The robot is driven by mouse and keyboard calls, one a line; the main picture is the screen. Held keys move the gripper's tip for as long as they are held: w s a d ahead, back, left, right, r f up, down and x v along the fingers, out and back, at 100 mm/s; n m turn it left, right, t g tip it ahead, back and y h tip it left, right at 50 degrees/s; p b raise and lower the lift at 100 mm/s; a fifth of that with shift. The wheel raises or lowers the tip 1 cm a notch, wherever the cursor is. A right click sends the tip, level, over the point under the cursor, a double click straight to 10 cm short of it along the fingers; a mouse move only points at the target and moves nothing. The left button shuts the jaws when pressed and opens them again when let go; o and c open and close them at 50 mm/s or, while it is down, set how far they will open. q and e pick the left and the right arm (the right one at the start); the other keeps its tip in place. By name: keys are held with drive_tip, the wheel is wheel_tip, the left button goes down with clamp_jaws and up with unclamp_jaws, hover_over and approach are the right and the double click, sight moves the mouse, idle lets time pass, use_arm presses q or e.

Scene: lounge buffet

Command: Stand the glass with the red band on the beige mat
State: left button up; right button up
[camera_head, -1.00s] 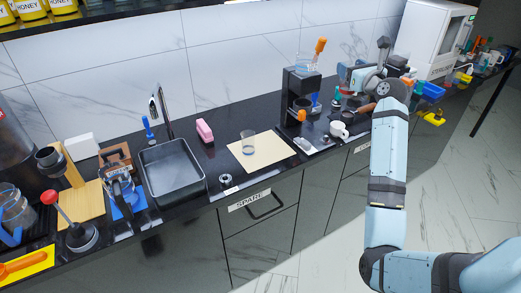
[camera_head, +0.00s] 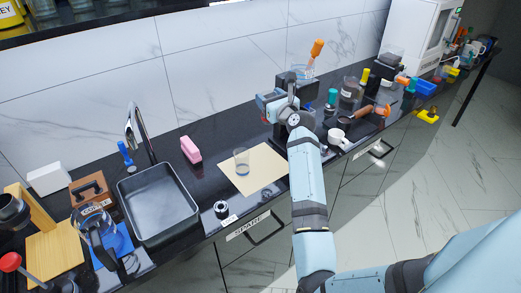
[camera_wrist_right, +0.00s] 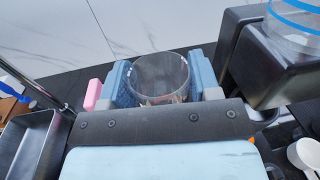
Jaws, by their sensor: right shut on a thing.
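My right gripper (camera_head: 272,103) is shut on a clear glass (camera_wrist_right: 160,75), whose rim shows between the blue fingers in the right wrist view. I cannot make out the band on this held glass in that view. The gripper is in the air in front of the black coffee machine, to the right of and above the beige mat (camera_head: 264,172). The mat lies flat on the dark counter. Another glass, with a blue band (camera_head: 241,163), stands upright on the mat's left-back part. My left gripper is not in view.
A pink block (camera_head: 190,149) and a metal sink (camera_head: 157,203) lie left of the mat. The coffee machine (camera_wrist_right: 265,60) stands close beside the gripper. A white cup (camera_head: 337,137) is to its right. The mat's front and right parts are bare.

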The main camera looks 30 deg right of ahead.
drive_tip(key=shift+d+f+b, duration=0.1)
drive_tip(key=shift+f+b, duration=1.55)
drive_tip(key=shift+f, duration=7.05)
drive_tip(key=shift+f, duration=0.15)
drive_tip(key=o, duration=1.3)
